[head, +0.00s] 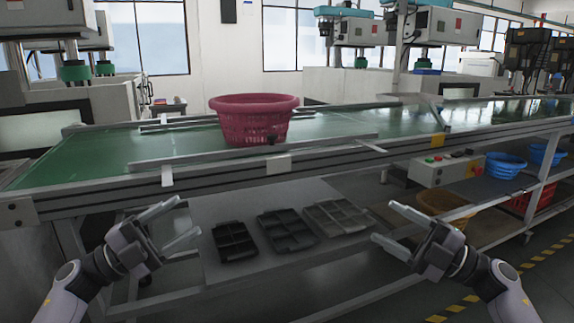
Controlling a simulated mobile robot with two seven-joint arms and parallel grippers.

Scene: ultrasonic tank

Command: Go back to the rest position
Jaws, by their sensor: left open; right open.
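My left gripper (181,222) is open and empty in the lower left of the head view, in front of the conveyor and below its belt level in the picture. My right gripper (381,221) is open and empty in the lower right of the centre, also in front of the conveyor. Both grippers point inward, with a wide gap between them. A dark red basket (253,122) stands upright on the green belt, beyond both grippers and apart from them.
The conveyor (95,160) runs across the view with metal side rails. Below it, a shelf (285,262) holds black and grey divided trays (235,241). Blue baskets (505,166) stand on the right lower shelf.

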